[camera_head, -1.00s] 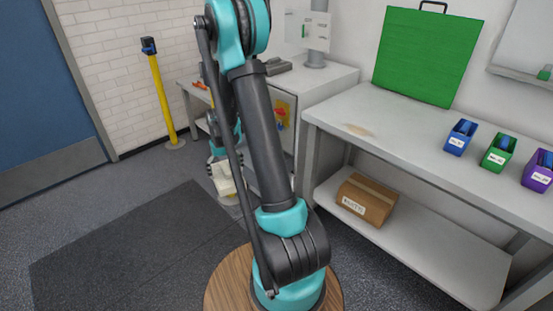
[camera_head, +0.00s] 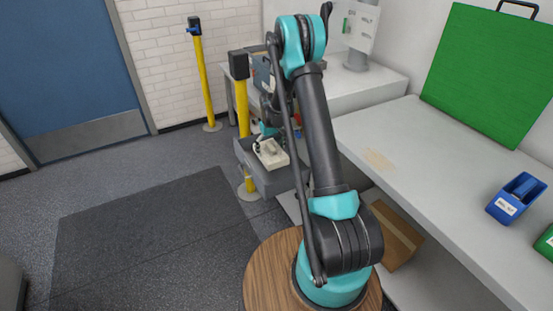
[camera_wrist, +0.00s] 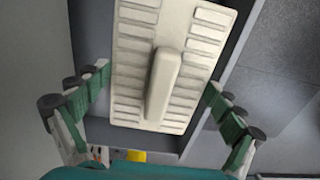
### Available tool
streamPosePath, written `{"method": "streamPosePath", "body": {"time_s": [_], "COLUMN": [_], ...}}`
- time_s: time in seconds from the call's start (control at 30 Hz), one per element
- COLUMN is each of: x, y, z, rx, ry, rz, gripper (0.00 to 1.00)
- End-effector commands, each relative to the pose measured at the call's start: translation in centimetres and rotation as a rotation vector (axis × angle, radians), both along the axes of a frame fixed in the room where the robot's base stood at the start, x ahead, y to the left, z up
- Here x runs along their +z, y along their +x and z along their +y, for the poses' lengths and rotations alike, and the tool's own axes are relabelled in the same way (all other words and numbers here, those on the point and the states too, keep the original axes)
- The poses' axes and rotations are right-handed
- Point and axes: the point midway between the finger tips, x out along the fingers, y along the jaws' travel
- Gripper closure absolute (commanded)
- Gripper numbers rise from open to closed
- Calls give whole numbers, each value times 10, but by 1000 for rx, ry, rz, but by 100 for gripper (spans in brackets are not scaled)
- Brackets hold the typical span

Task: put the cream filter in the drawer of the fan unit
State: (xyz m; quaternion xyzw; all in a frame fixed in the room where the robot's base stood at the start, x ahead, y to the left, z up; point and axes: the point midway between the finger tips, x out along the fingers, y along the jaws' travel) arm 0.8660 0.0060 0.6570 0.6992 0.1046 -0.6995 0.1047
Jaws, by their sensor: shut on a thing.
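The cream filter (camera_wrist: 200,45) is a ribbed rectangular plate with a raised central bar. In the head view the filter (camera_head: 271,153) shows pale at the open top of the drawer (camera_head: 268,183), tilted in the picture. I cannot tell whether it touches the drawer floor. My arm hides most of the fan unit.
Two yellow posts (camera_head: 203,75) (camera_head: 242,105) stand at the left and beside the drawer. A long grey bench (camera_head: 440,170) runs along the right, with a cardboard box (camera_head: 395,235) beneath. Dark mat and open floor (camera_head: 150,235) lie to the left.

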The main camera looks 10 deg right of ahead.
Motion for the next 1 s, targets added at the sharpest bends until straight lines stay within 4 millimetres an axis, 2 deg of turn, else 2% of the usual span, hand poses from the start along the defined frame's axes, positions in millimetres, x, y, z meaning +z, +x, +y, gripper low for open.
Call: {"method": "streamPosePath", "body": {"time_s": [0.17, 0.4, 0.63, 0.87, 1.0], "x": [-18, -59, -75, -104, -105], "y": [6, 6, 6, 6, 6], "z": [3, 3, 3, 3, 3], "rx": [18, 18, 17, 17, 17], "ry": [0, 0, 0, 0, 0], "rz": [0, 0, 0, 0, 0], "gripper": [44, 44, 44, 44, 44]}}
